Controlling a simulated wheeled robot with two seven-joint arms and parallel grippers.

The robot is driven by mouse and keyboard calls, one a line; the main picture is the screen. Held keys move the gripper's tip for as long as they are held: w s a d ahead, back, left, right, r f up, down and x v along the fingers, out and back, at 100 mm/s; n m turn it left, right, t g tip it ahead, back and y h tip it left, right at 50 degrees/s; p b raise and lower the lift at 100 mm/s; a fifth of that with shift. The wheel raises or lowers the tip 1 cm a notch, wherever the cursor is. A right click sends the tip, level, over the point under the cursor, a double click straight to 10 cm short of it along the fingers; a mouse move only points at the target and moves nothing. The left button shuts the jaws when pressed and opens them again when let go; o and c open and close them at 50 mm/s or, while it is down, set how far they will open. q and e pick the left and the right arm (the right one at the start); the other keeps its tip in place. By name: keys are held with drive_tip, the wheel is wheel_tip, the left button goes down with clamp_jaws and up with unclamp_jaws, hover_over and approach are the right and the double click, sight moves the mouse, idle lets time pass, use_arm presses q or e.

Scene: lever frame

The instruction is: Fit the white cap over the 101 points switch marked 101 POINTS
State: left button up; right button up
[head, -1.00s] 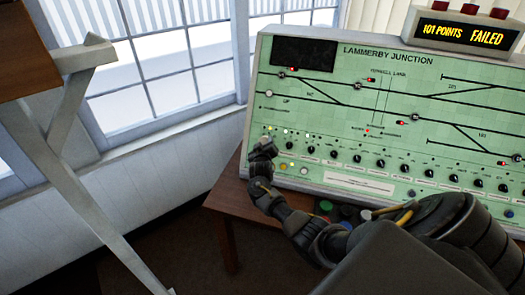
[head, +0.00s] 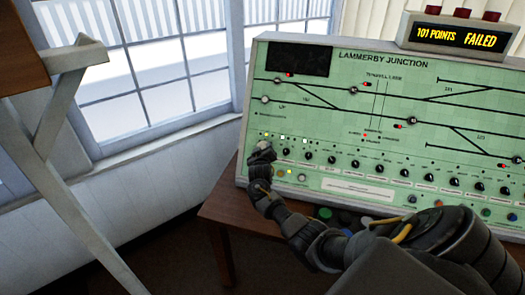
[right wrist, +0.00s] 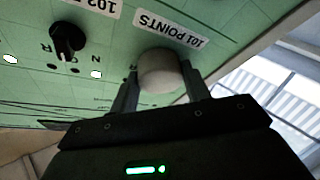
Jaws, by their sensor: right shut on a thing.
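My right gripper (head: 262,153) is at the lower left of the green panel, shut on the white cap (right wrist: 160,72). In the right wrist view the round cap sits between the two fingers, close against the panel face, right beside the label "101 POINTS" (right wrist: 170,29). The 101 points switch itself is not visible; the cap and fingers cover that spot. I cannot tell whether the cap is seated or just in front of it. In the head view the cap (head: 263,145) is small at the gripper's tip. My left gripper is not in view.
The green panel (head: 400,75) has a row of black knobs; one, next to a "102" label, is the neighbouring knob (right wrist: 67,41). A display (head: 463,35) reads "101 POINTS FAILED". The wooden desk (head: 222,208) is below; a window (head: 150,75) is left.

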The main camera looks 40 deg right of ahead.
drive_tip(key=shift+s+f, duration=0.15)
drive_tip(key=shift+f, duration=0.05)
idle(0.5)
drive_tip(key=o, duration=1.5)
drive_tip(key=shift+s+a+r+p, duration=0.4)
drive_tip(key=shift+a+r+p, duration=0.2)
drive_tip(key=shift+p, duration=0.6)
drive_tip(key=s+a+r+p, duration=0.1)
drive_tip(key=p, duration=0.1)
drive_tip(key=s+a+p, duration=0.1)
drive_tip(key=a+p, duration=0.1)
drive_tip(key=s+a+r+p, duration=0.1)
drive_tip(key=p, duration=0.1)
drive_tip(key=shift+s+a+r, duration=0.1)
drive_tip(key=shift+a+r, duration=0.2)
